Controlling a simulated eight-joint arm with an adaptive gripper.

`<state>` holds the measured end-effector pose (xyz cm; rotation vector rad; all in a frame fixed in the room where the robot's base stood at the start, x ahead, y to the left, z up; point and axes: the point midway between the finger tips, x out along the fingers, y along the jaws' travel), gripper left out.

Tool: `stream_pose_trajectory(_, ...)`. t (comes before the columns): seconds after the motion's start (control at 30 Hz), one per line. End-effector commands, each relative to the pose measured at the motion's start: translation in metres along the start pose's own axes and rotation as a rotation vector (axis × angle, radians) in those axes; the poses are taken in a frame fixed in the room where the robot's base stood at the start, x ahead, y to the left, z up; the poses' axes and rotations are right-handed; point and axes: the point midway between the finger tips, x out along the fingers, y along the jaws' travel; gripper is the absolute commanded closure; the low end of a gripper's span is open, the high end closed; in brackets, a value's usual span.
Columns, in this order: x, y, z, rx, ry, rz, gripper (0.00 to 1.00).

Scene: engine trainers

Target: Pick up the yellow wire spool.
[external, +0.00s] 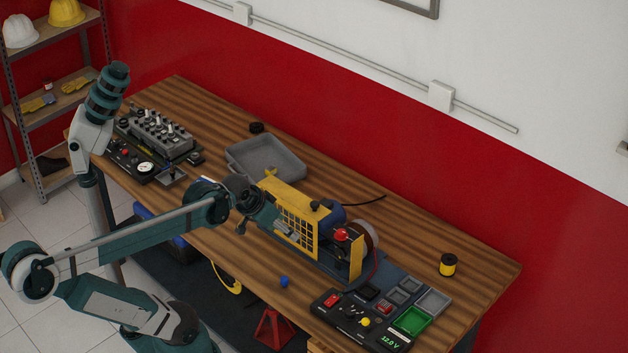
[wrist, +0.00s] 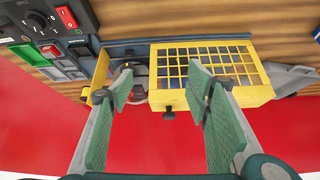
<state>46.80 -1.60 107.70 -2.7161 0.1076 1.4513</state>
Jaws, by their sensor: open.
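The yellow wire spool (external: 447,265) stands upright on the wooden bench near its right end, with dark ends above and below a yellow middle. It stands apart from other objects. I cannot make it out in the wrist view. My gripper (external: 270,213) is well to the left of the spool, beside the yellow-guarded trainer. In the wrist view my gripper (wrist: 160,85) is open, with its two green-padded fingers spread apart in front of the yellow guard and nothing between the pads.
The trainer with its yellow cage guard (external: 297,225) stands between my gripper and the spool. A control panel (external: 360,318) and green tray (external: 411,320) lie at the front right. A grey tray (external: 283,168) sits further back. Bare bench surrounds the spool.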

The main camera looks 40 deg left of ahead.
Motion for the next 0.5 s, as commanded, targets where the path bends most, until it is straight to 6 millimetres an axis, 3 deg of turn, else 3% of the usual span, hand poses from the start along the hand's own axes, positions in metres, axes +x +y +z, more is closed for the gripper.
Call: stream_pose_trajectory(0.5,0.003,0.035,-0.093,0.197,-0.061,0.086,0.52)
